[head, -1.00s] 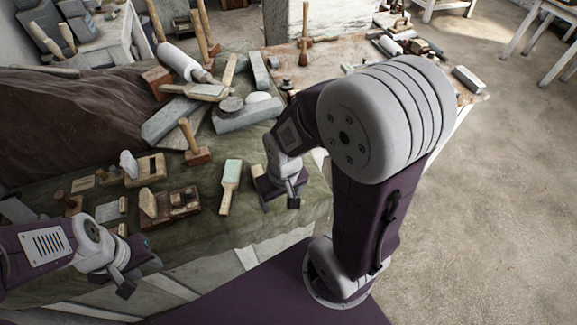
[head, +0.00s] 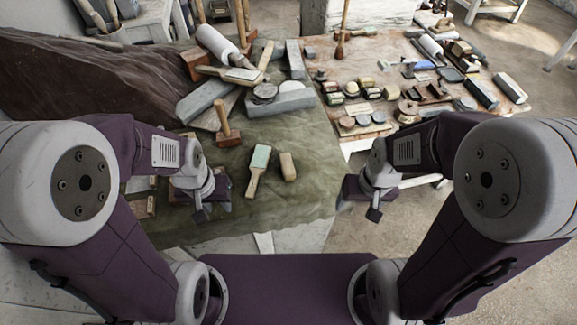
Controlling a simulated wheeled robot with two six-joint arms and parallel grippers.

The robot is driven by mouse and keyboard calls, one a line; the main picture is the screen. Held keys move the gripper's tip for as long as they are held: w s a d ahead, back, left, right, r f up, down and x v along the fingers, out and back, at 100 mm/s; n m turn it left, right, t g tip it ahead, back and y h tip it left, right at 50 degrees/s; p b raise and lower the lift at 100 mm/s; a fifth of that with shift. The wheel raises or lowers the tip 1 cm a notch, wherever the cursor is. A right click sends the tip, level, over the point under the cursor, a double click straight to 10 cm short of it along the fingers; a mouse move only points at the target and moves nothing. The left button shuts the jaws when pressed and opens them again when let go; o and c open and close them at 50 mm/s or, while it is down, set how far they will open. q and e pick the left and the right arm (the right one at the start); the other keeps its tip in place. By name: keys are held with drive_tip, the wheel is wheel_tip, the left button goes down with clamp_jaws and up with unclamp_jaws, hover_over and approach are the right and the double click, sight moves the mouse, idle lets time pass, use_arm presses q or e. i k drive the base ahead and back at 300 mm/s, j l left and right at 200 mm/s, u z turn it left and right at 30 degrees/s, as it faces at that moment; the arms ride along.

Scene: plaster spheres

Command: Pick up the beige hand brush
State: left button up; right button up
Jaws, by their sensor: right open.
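A small oblong beige block (head: 288,166), which looks like the hand brush, lies on the green cloth (head: 310,190) near the table's front right. Just left of it lies a flat tool (head: 258,171) with a pale green head and a wooden handle. My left gripper (head: 205,205) is left of both, over the cloth's front part; its jaws are too unclear to tell. My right gripper (head: 362,202) is open and empty, right of the block and beyond the cloth's right edge. Neither gripper touches the block.
A wooden mallet (head: 227,137) stands behind and left of the block. Grey stone blocks (head: 280,103) and a white roller (head: 218,45) lie farther back. A second table (head: 400,75) at the right back holds many small tools. The cloth right of the block is clear.

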sight(287, 168)
drive_tip(key=j+u, duration=0.3)
drive_tip(key=u, duration=0.15)
drive_tip(key=j+u, duration=0.3)
drive_tip(key=u, duration=0.15)
drive_tip(key=z, duration=1.3)
drive_tip(key=k+l, duration=0.05)
